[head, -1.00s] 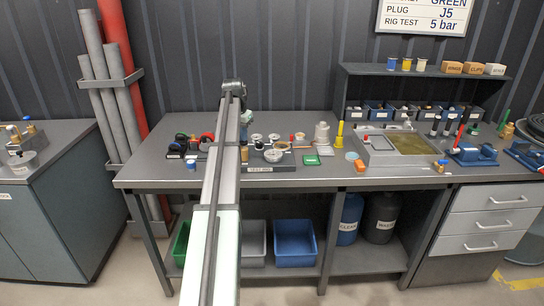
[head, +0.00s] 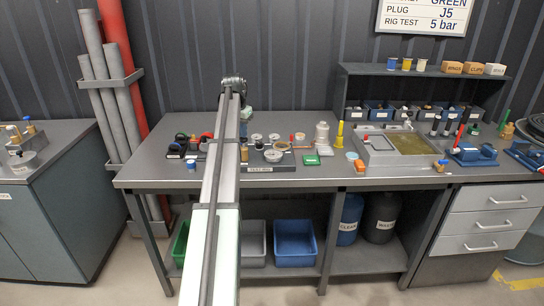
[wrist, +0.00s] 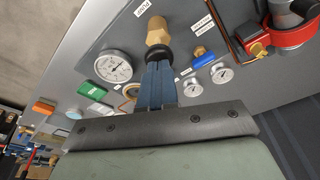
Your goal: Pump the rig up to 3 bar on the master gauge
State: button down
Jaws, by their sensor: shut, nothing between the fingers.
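In the wrist view a brass knob on a post (wrist: 156,30) stands by a label reading PUMP (wrist: 143,8). My gripper (wrist: 157,60) is shut and empty, its blue fingertips lined up with the knob's lower end; I cannot tell whether they touch. A large white gauge (wrist: 114,67) lies left of the fingers, its needle too small to read surely. Two smaller gauges (wrist: 193,87) (wrist: 222,72) and a blue-handled valve (wrist: 203,55) are to the right. In the head view the test rig (head: 272,168) is on the bench, partly hidden by my arm.
A red round part (wrist: 302,32) is near the wrist view's right top corner. A green block (wrist: 91,90) and an orange block (wrist: 44,107) lie beyond the large gauge. In the head view a grey tray (head: 372,157) and shelf (head: 425,71) stand to the right.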

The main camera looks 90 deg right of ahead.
jog(key=shift+f, duration=0.15)
jog(key=shift+f, duration=1.15)
jog(key=shift+r, duration=1.4)
jog(key=shift+f, duration=0.25)
